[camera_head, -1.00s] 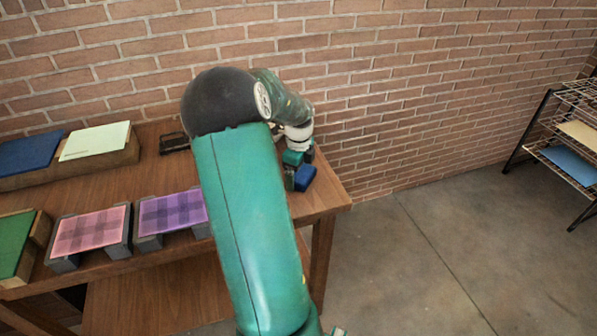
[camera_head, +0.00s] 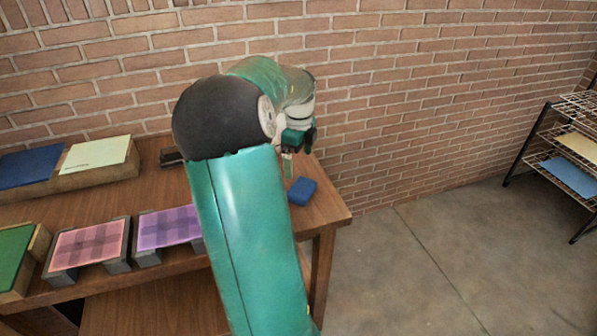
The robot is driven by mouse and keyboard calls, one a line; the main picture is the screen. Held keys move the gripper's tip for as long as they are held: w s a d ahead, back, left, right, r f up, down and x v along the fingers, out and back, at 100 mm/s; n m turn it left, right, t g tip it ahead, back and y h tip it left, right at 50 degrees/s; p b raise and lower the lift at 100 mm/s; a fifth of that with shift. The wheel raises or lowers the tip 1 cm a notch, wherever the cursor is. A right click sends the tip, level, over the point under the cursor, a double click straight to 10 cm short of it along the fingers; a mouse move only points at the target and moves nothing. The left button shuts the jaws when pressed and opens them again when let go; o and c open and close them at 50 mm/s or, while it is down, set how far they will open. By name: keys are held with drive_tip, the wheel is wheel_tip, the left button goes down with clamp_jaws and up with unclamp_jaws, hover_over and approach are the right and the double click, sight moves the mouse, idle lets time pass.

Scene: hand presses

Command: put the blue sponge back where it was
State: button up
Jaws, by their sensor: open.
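The blue sponge (camera_head: 302,191) lies on the right end of the wooden table (camera_head: 325,212), near its right edge. My gripper (camera_head: 299,150) is above the table, higher than the sponge and apart from it. It is open and empty, with its fingers pointing down. My own arm hides much of the middle of the table.
A pink plaid piece (camera_head: 88,246) and a purple plaid piece (camera_head: 168,228) rest on grey blocks at the table's front. Blue and pale green pads (camera_head: 95,155) lie at the back left. A brick wall (camera_head: 400,95) stands close behind. A wire rack (camera_head: 565,160) stands at far right.

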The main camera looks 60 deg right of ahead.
drive_tip(key=shift+r, duration=0.65)
drive_tip(key=shift+w+a, duration=0.1)
drive_tip(key=w+a+r+n+t, duration=0.1)
drive_tip(key=w+a+r+n, duration=0.15)
drive_tip(key=a+n, duration=0.5)
drive_tip(key=w+a+r+n+t, duration=0.15)
drive_tip(key=w+a+n, duration=0.25)
drive_tip(key=a, duration=0.7)
drive_tip(key=w+a+r+n+t, duration=0.1)
drive_tip(key=w+a+r+n, duration=0.2)
drive_tip(key=a+n, duration=0.45)
drive_tip(key=s+a+n+t, duration=0.1)
drive_tip(key=s+a+n, duration=0.2)
drive_tip(key=a+n, duration=0.5)
drive_tip(key=s+a+n+t, duration=0.1)
drive_tip(key=s+a+n, duration=0.2)
drive_tip(key=a+n, duration=0.6)
drive_tip(key=a, duration=0.6)
drive_tip(key=shift+s+r, duration=0.25)
drive_tip(key=shift+s, duration=0.15)
